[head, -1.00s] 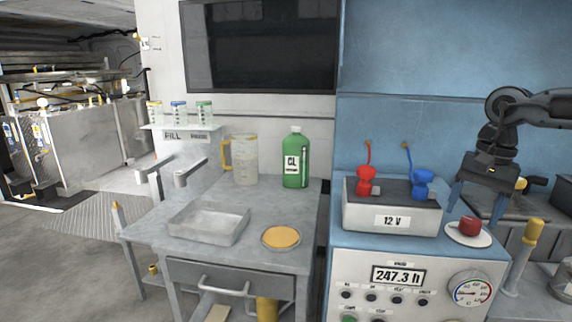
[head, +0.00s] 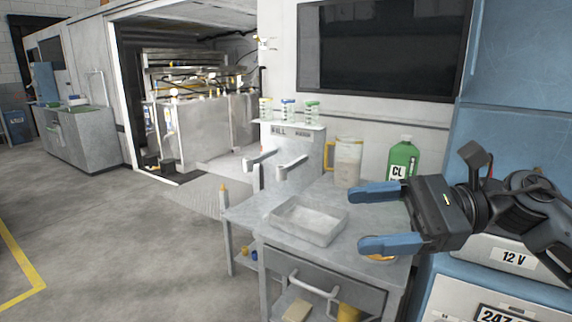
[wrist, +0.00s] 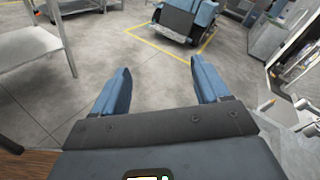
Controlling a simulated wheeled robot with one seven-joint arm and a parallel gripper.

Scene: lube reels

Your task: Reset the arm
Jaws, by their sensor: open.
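My gripper (head: 372,219) is open and empty, its two blue fingers spread apart and pointing left in the head view. It is in front of the steel work table (head: 375,212) and the green CL bottle (head: 403,160), and it partly hides the yellow-lidded dish (head: 382,257). In the wrist view the fingers (wrist: 160,92) are apart with only grey floor between them. My arm comes in from the right and covers part of the 12 V box (head: 513,257).
A shallow metal tray (head: 309,221) and a clear jug (head: 347,160) stand on the table. A tap stand (head: 290,150) with several small cups is behind. Open floor (head: 130,240) lies to the left. The wrist view shows a blue machine (wrist: 187,18) inside yellow floor lines.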

